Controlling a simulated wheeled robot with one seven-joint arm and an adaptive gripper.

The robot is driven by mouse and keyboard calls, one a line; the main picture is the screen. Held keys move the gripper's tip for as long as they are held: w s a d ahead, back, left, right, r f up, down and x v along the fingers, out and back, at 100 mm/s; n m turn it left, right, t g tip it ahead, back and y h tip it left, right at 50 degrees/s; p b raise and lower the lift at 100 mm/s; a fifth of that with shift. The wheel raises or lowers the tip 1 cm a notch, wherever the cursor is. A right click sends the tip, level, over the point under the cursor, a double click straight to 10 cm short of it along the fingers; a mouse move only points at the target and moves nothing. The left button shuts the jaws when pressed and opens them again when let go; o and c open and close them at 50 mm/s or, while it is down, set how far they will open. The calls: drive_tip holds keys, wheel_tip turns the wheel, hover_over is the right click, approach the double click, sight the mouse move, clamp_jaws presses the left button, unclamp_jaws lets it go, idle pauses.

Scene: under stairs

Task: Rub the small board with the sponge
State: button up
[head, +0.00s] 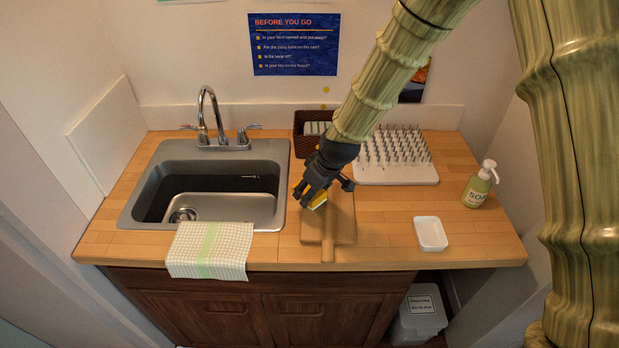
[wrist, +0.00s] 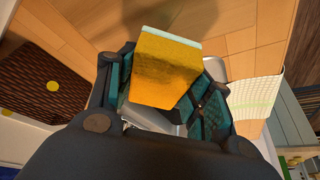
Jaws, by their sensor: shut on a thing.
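The small wooden board (head: 343,224) lies on the counter right of the sink, its handle pointing to the front edge. My gripper (head: 314,190) is shut on the yellow sponge (head: 319,202), over the left part of the board. In the wrist view the sponge (wrist: 165,72) sits between the two fingers, with a pale layer along its far edge. Gripper and sponge hide part of the board. I cannot tell whether the sponge touches it.
The sink (head: 282,190) is to the left, with a checked towel (head: 208,250) over its front edge. Behind are a brown basket (head: 300,133) and a white pegged rack (head: 400,176). A white dish (head: 431,234) and a soap bottle (head: 476,187) stand to the right.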

drive_tip(key=shift+r+p, duration=0.95)
drive_tip(key=shift+r, duration=0.9)
